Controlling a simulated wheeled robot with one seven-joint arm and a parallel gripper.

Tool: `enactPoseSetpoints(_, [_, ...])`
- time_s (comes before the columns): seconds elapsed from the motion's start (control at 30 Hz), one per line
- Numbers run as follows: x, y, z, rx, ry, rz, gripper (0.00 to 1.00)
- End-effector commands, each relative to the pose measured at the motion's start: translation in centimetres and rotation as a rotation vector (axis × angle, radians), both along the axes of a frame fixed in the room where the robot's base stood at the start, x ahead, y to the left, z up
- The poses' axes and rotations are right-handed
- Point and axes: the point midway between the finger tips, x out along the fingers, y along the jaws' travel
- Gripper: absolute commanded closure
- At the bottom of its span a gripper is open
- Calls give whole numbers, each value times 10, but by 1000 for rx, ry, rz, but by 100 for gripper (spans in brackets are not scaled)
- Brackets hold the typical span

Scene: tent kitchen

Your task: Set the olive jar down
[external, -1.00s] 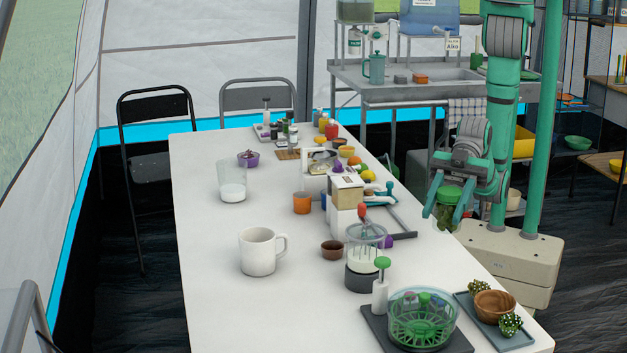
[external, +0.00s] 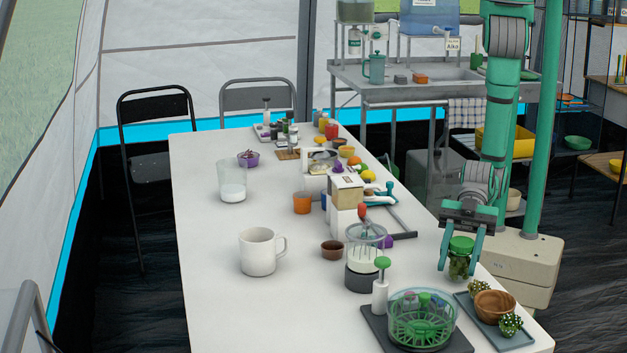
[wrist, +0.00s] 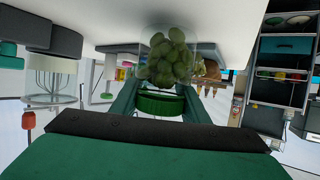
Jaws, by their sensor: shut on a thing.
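The olive jar (external: 459,264) is a clear jar of green olives with a green lid. It is upright at the right edge of the white table (external: 215,300). My gripper (external: 460,256) is above it with its two green fingers down either side, shut on it. In the wrist view the jar (wrist: 168,58) and its lid (wrist: 160,104) sit between my fingers (wrist: 160,98). I cannot tell whether the jar's base touches the table.
A grey tray (external: 519,338) with a wooden bowl (external: 494,304) and small cactus-like plants lies just in front of the jar. A salad spinner (external: 422,320) and a glass blender-like jar (external: 364,258) stand to the left. Some bare table lies between them.

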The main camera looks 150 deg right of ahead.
Motion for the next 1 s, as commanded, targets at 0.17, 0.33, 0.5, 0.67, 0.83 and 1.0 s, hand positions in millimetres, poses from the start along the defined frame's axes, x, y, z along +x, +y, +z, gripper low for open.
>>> enactPoseSetpoints(0.17, [0,0,-6,0,-2,0,100])
enactPoseSetpoints(0.33, [0,0,-5,0,-2,0,100])
enactPoseSetpoints(0.5, [0,0,-8,0,-1,0,47])
enactPoseSetpoints(0.67, [0,0,-8,0,-1,0,40])
enactPoseSetpoints(0.83, [0,0,-7,0,-1,0,40])
enactPoseSetpoints(1.0, [-10,-2,-2,0,-1,-1,40])
